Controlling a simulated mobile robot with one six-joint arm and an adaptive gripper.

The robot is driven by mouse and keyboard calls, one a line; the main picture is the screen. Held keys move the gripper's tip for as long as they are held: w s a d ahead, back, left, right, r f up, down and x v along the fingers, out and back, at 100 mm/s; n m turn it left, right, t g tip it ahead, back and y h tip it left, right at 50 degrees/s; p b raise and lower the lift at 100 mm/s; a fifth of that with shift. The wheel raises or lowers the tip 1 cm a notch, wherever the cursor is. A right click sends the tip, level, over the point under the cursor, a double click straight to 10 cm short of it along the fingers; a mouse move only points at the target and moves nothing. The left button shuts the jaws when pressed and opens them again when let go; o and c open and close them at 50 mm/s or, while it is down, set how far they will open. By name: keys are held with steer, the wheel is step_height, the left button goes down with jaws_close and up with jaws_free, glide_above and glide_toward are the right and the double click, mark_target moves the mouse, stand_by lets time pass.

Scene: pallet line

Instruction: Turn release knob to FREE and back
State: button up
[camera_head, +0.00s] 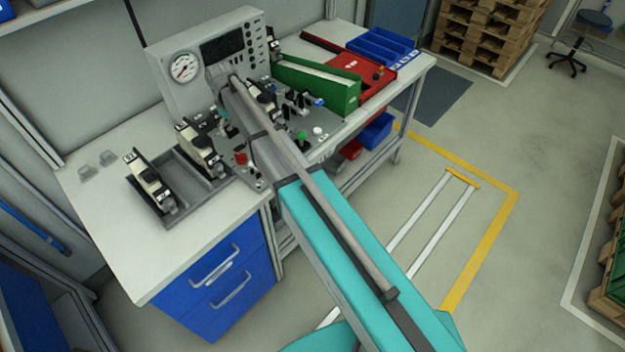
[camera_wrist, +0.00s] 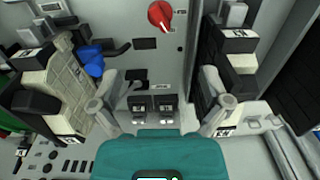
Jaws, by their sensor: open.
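A red knob (camera_wrist: 160,15) with a pale pointer mark sits on a grey plate at the top of the wrist view. Its pointer slants toward the lower right. Small labels stand beside it, too small to read. A red knob also shows near the front edge of the bench plate in the head view (camera_head: 240,158). My gripper (camera_wrist: 160,79) is open and empty, with its two grey fingers wide apart over the plate. The knob lies beyond the fingertips, apart from them. In the head view my arm largely hides the gripper.
Black-and-cream fixtures (camera_wrist: 235,45) flank the plate on both sides. A blue part (camera_wrist: 91,62) is at the left. In the head view, a gauge panel (camera_head: 166,92) stands behind, a green bin (camera_head: 335,92) at right, and a dark tray (camera_head: 172,208) with units at left.

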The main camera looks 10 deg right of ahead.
steer(key=s+d+f+m+b, duration=0.3)
steer(key=s+d+f+b, duration=0.1)
steer(key=s+d, duration=0.6)
steer(key=s+d+f+m+b, duration=0.2)
steer(key=s+d+f+b, duration=0.3)
steer(key=s+d, duration=0.5)
steer(key=shift+s+d+m+b, duration=0.3)
steer(key=shift+s+d+m, duration=0.1)
steer(key=shift+s, duration=0.45)
steer(key=shift+m, duration=0.5)
steer(key=s, duration=0.1)
steer(key=s+d, duration=0.2)
steer(key=s, duration=0.1)
steer(key=shift+d, duration=0.1)
